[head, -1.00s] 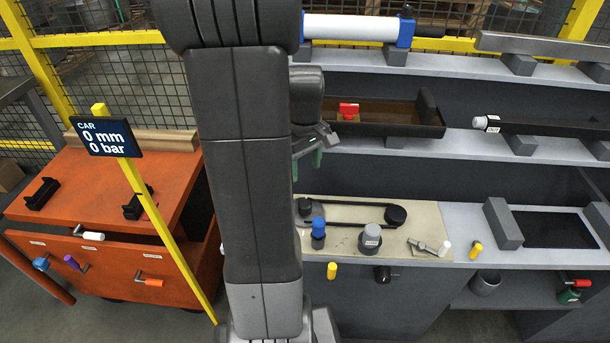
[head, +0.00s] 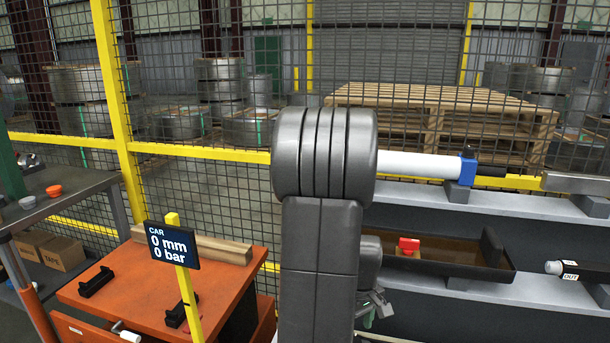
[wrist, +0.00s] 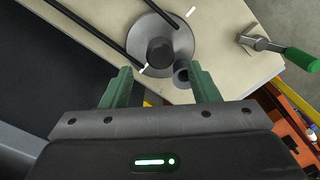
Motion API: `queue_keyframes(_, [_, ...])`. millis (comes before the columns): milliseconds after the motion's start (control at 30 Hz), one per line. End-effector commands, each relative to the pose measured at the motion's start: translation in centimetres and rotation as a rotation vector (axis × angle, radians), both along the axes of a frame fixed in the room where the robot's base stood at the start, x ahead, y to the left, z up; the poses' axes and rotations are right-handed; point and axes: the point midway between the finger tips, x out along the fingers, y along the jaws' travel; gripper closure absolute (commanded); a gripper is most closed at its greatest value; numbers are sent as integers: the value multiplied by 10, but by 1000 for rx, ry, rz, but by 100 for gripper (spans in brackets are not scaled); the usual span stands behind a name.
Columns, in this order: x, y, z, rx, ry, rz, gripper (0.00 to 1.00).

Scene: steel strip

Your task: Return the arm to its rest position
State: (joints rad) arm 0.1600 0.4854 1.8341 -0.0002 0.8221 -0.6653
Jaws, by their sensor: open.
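My gripper (head: 374,306) shows in the head view beside my upright arm, low in the picture and partly hidden behind it. In the wrist view my gripper (wrist: 156,78) has its two green fingers spread wide with nothing held between them. Beyond the fingers lies a cream board (wrist: 80,50) with a grey disc (wrist: 178,52) and a dark hub. A small grey hollow cylinder (wrist: 181,75) shows close to the right finger; I cannot tell its distance from the finger.
An orange cabinet (head: 130,290) with a sign (head: 173,244) on a yellow post stands at left. Grey shelves (head: 480,290) at right carry a brown tray (head: 450,262) and a white-and-blue roller (head: 415,165). Mesh fencing (head: 220,200) runs behind. A green-handled crank (wrist: 300,58) shows in the wrist view.

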Motion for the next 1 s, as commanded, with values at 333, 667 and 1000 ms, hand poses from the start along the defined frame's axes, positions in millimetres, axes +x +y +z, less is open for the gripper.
queue_keyframes(333, [-1, 0, -49, 0, 2, 0, 45])
queue_keyframes(667, [0, 0, -52, 0, 0, 5, 45])
queue_keyframes(1000, [1, 0, -35, 0, -4, 0, 45])
